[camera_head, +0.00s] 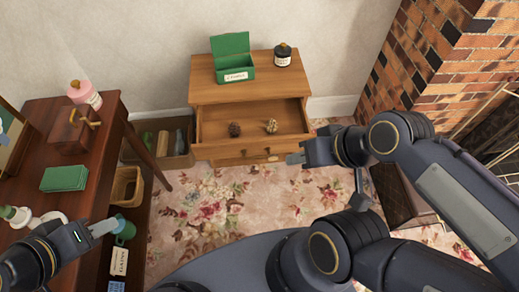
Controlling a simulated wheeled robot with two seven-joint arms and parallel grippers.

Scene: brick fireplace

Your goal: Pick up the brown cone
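A dark brown cone (235,129) lies in the open drawer (212,131) of a wooden chest, left of its middle. A lighter, tan-brown cone (271,126) lies to its right in the same drawer. My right gripper (292,158) is in front of the drawer's right part, apart from both cones. Its fingers look like one pale block from here, so their opening does not show. My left gripper (105,227) is far from the cones, at the right edge of the desk on the left. Its fingers also overlap in view. No object shows in either gripper.
The desk (35,108) at left holds a wooden box (68,134), a pink bottle (84,94) and a green book (64,178). A brick fireplace (430,60) is at right.

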